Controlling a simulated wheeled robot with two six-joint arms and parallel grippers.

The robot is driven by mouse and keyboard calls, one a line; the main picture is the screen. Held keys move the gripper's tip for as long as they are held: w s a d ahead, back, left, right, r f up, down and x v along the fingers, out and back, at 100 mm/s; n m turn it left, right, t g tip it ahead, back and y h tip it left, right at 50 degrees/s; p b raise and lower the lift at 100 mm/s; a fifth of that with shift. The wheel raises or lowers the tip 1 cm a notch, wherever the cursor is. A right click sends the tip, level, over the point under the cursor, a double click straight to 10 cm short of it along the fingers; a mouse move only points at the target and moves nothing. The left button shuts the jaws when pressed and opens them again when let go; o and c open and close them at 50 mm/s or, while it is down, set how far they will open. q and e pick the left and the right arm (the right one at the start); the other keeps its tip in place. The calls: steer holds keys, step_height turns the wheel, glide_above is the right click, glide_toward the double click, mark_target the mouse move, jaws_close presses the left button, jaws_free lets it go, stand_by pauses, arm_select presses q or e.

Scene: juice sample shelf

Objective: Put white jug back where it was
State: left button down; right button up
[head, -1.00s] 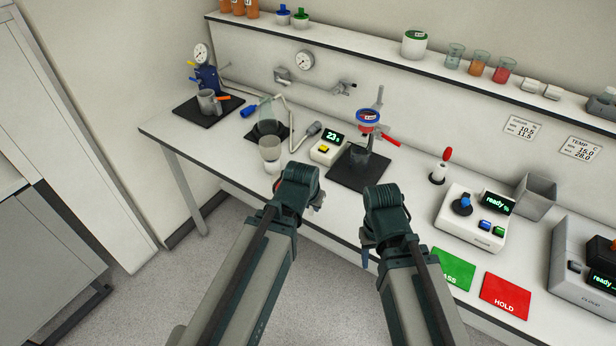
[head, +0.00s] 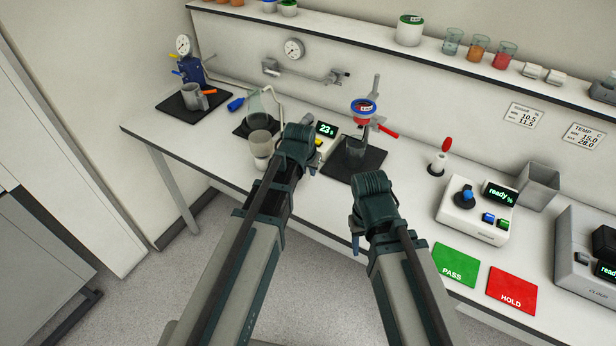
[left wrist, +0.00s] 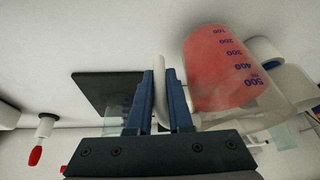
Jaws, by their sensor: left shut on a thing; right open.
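The white jug, cloudy and see-through, shows in the head view (head: 259,142) near the table's front edge, just left of my left gripper (head: 298,150). I cannot tell whether it rests on the table. In the left wrist view the jug (left wrist: 225,75) looks pinkish-red inside, with volume marks such as 500 and 400. There my left gripper (left wrist: 160,85) has its blue fingers shut on the jug's pale handle. My right gripper (head: 356,235) is open and empty, in front of the table; its fingertips are mostly hidden.
A metal mug (head: 193,98) is on the far-left mat. A beaker (head: 355,148) stands under a red-and-blue funnel (head: 363,108). Green PASS (head: 455,262) and red HOLD (head: 512,286) pads lie at right.

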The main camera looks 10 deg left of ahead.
arm_select(q)
steer(key=shift+f+b, duration=0.85)
steer(key=shift+f, duration=0.4)
arm_select(e)
steer(key=shift+f, duration=1.25)
arm_select(q)
steer(key=shift+f, duration=0.2)
steer(key=c, duration=0.8)
jaws_free()
steer(key=shift+c, duration=0.2)
arm_select(e)
steer(key=shift+f, duration=0.1)
arm_select(q)
steer(key=shift+r, duration=0.15)
steer(key=shift+p+v, duration=0.7)
steer(key=shift+v, duration=0.1)
steer(key=p+v, duration=1)
steer(key=v, duration=0.1)
steer(key=s+d+f+m+g, duration=0.1)
steer(key=s+d+g, duration=0.1)
steer(key=s, duration=0.6)
steer(key=s+d+f+g+y, duration=0.1)
steer(key=s+d+g, duration=0.2)
steer(key=s, duration=0.5)
steer(key=shift+s+d+m+y, duration=0.3)
steer(key=shift+d+m, duration=0.1)
steer(key=shift+d, duration=0.5)
arm_select(e)
step_height(320, 180, up, 11)
